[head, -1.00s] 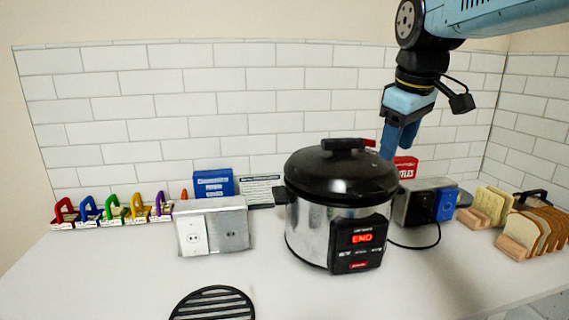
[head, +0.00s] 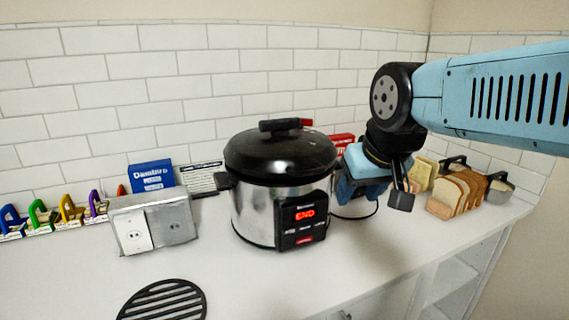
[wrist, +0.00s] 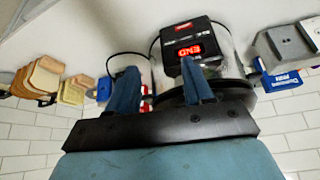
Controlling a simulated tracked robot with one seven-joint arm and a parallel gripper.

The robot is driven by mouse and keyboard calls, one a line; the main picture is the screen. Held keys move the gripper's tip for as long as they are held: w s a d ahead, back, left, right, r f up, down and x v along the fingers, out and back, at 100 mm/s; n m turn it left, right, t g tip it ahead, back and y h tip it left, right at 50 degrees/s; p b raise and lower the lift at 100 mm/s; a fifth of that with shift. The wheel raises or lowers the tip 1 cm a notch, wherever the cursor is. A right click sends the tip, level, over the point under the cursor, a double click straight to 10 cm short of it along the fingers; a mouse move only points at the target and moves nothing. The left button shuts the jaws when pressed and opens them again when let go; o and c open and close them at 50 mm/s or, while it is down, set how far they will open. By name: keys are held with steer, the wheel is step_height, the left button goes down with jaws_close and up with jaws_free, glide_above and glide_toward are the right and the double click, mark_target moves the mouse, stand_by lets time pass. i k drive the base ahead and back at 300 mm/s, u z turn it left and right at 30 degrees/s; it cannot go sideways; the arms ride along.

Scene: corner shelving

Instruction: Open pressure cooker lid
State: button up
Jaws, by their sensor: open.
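The pressure cooker (head: 262,215) stands upright on the counter, a steel pot with a front panel that reads "END". Its black domed lid (head: 275,160) sits on the pot, with a black handle (head: 280,125) on top and a small red part beside it. My gripper (wrist: 160,90) is open and empty, its two blue fingers apart. In the head view it is at the right side of the cooker, at about pot height, with its fingertips hidden. In the wrist view the cooker (wrist: 222,50) appears upside down beyond the right finger.
A grey socket box (head: 152,222) stands left of the cooker, with a blue box (head: 151,175) behind it. A round black grate (head: 165,302) lies in front. Bread slices (head: 460,192) in a holder stand at the right. The counter's front middle is clear.

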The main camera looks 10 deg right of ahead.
mark_target(302, 153)
steer(key=u, duration=0.2)
steer(key=k, duration=1.55)
steer(key=z, duration=0.4)
steer(key=i, duration=1)
steer(key=u, duration=0.05)
